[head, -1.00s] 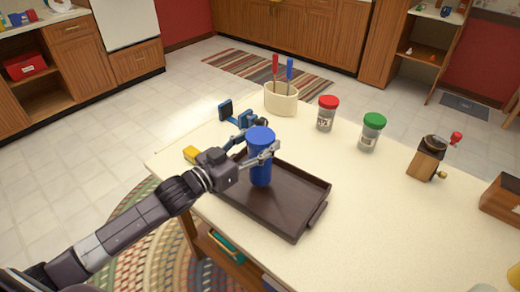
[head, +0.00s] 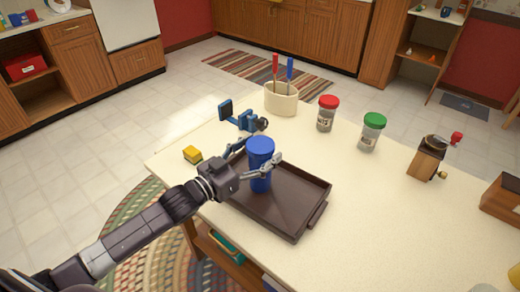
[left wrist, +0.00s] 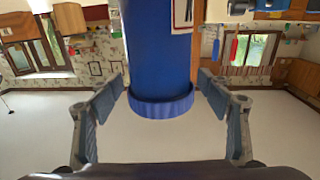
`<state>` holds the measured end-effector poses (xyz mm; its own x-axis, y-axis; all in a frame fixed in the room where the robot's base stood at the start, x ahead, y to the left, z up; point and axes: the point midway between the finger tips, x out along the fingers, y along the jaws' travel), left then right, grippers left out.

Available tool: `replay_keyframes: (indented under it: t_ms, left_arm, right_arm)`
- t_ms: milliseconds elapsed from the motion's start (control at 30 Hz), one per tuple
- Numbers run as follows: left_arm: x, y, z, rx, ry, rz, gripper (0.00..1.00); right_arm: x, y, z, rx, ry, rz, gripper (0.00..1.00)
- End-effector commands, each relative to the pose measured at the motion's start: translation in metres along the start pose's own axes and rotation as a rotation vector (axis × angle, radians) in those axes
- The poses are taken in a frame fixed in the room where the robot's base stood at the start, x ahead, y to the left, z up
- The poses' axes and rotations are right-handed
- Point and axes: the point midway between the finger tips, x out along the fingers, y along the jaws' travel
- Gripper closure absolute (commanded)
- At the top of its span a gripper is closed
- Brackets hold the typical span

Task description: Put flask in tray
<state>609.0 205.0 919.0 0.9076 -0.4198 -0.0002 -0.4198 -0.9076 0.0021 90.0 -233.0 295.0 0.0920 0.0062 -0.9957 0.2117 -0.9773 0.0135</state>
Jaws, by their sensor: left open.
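The blue flask (head: 261,180) stands upright in the dark brown tray (head: 292,208), near the tray's back-left end. The tray lies on the pale tabletop. My left gripper (head: 268,151) is open, with its fingers spread on either side of the flask's upper part. In the left wrist view the flask (left wrist: 158,50) shows upside down between the two parted fingers, with visible gaps on both sides. My right gripper is not in view.
A cream utensil holder (head: 281,99), a red-lidded jar (head: 327,114), a green-lidded jar (head: 371,132) and a grinder (head: 428,158) stand farther back and right. The tabletop right of the tray is clear.

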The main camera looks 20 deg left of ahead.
Motion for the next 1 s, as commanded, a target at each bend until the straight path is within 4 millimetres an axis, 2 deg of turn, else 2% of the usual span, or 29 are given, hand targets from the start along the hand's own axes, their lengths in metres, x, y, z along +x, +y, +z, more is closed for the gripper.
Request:
replay_keyframes:
  t_ms: [133,267,700,1000]
  left_arm:
    - [0.000,0.000,-0.005,0.001,0.001,0.000,0.29]
    - [-0.012,0.000,-0.001,-0.001,-0.002,-0.001,0.29]
    - [-0.080,0.000,-0.001,-0.002,-0.003,-0.001,0.29]
    - [-0.112,0.000,-0.002,-0.001,-0.001,-0.001,0.29]
  right_arm:
    - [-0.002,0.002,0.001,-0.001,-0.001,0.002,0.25]
    - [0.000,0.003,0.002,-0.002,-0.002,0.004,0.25]
    - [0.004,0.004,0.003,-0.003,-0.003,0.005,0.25]
    - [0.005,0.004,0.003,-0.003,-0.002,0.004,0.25]
